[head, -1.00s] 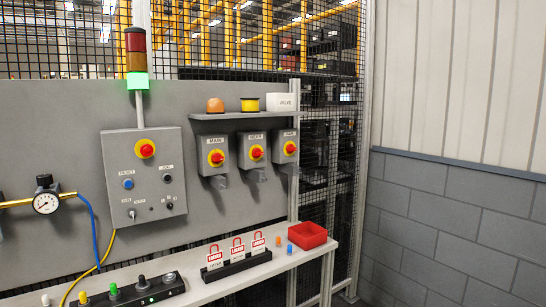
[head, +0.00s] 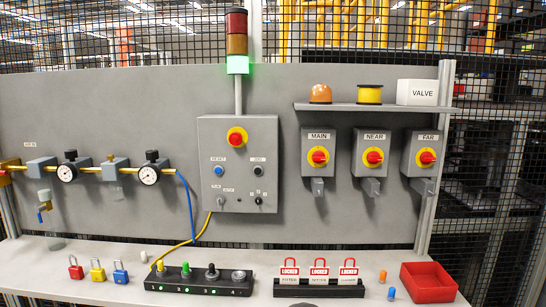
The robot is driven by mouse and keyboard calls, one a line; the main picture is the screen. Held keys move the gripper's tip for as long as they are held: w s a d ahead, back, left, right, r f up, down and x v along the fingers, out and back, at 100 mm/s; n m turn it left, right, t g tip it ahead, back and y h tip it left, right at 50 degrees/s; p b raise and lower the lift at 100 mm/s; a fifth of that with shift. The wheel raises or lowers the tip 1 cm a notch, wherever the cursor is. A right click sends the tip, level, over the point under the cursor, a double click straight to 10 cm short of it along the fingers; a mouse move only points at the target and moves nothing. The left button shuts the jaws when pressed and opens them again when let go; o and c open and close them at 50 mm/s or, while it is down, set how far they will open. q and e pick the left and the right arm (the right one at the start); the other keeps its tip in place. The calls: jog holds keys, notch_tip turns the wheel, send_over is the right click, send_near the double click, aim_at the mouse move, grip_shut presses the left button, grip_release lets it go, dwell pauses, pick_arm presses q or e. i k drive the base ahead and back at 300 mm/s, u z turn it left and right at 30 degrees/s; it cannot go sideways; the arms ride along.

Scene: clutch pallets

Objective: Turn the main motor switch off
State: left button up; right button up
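The main motor switch (head: 319,157) is a grey box with a red knob on a yellow disc, under the label MAIN. It hangs on the grey panel, right of the control box. The knob's exact angle is too small to read. The similar NEAR switch (head: 373,157) and FAR switch (head: 426,158) hang to its right. Neither of my grippers shows in the head view.
A control box (head: 238,165) with a red button sits left of the switches, below a stack light (head: 237,65) lit green. A shelf (head: 375,107) is above them. The bench (head: 110,268) holds padlocks, a button strip (head: 199,282), a tag rack (head: 319,290) and a red bin (head: 428,282).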

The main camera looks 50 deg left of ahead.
aim_at(318, 157)
jog(key=u, duration=0.15)
jog(key=i, duration=0.5)
jog(key=u, duration=0.4)
jog(key=k, duration=0.95)
jog(key=u, duration=0.2)
jog(key=i, duration=0.95)
jog(key=z, duration=0.1)
